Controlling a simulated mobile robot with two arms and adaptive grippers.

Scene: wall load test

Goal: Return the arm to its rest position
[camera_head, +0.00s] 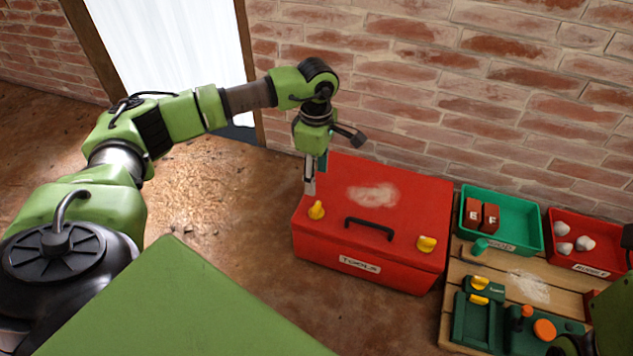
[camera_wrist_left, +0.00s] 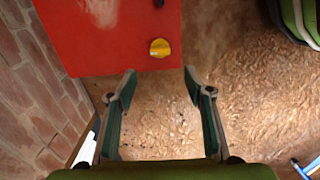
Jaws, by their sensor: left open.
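My left arm reaches in from the left in the head view, and its gripper (camera_head: 316,172) points down by the left back corner of the red toolbox (camera_head: 400,200). In the left wrist view the left gripper (camera_wrist_left: 158,76) is open with nothing between its fingers. The floor shows below them. The toolbox (camera_wrist_left: 110,45) and one yellow latch (camera_wrist_left: 159,48) show just beyond the fingertips. At the right edge of the head view a dark green and black part, likely of my right arm, is cut off. The right gripper's fingers cannot be made out.
The toolbox lid is shut, with a black handle (camera_head: 369,229). To its right, a green tray (camera_head: 520,217) holds red blocks marked E and F, and a red tray (camera_head: 604,237) holds stones. A wooden pallet (camera_head: 456,270) carries green tools. A brick wall (camera_head: 440,110) stands behind.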

